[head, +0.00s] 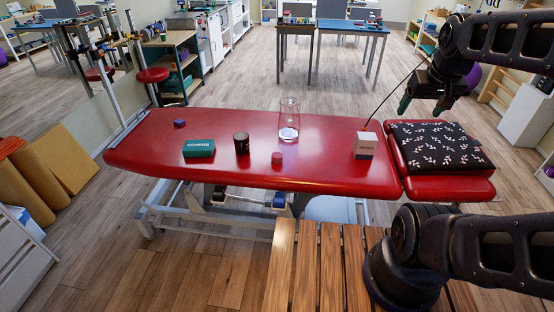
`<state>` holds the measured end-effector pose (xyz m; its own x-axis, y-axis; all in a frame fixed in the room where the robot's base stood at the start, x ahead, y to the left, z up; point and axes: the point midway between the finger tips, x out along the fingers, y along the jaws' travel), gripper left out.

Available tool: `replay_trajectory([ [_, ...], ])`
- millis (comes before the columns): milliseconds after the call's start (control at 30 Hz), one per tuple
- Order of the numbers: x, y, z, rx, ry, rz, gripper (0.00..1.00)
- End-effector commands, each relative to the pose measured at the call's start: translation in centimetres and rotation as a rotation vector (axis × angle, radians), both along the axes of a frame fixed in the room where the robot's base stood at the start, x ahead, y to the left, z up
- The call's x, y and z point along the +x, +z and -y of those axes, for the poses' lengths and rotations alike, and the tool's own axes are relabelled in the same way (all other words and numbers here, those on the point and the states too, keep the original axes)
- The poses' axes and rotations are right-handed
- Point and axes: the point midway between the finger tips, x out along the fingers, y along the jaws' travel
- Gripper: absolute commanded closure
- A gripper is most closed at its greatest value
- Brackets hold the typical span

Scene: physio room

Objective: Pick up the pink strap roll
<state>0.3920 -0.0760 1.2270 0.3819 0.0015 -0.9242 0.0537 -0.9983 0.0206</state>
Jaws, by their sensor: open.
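The pink strap roll (277,158) is a small pinkish-red cylinder standing on the red treatment table (330,178), near its front edge. Its colour is close to that of the table top. My gripper (421,106) hangs open and empty at the upper right, above the far side of the patterned pillow. It is well to the right of the roll and apart from it. Nothing hides the roll.
Near the roll stand a dark can (241,143), a clear glass jar (289,122) and a green box (199,148). A white box (365,146), a purple block (180,123) and a black patterned pillow (440,146) are also on the table. A slatted wooden bench (307,265) is in front.

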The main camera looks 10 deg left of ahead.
Motion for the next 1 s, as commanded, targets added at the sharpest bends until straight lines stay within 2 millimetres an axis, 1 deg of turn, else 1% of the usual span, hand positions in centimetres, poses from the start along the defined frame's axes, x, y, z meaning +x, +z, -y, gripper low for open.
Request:
replay_trajectory([
  [167, 3.9, 0.2, -1.4, -0.051, 0.15, -0.034, 0.24],
  [300, 7.2, 0.2, -2.9, -0.096, 0.284, -0.058, 0.24],
  [567, 13.3, -1.0, -6.4, -0.172, 0.535, -0.098, 0.24],
  [767, 17.8, -2.8, -9.7, -0.222, 0.731, -0.126, 0.24],
  [1000, 22.7, -6.0, -14.4, -0.278, 0.969, -0.156, 0.24],
])
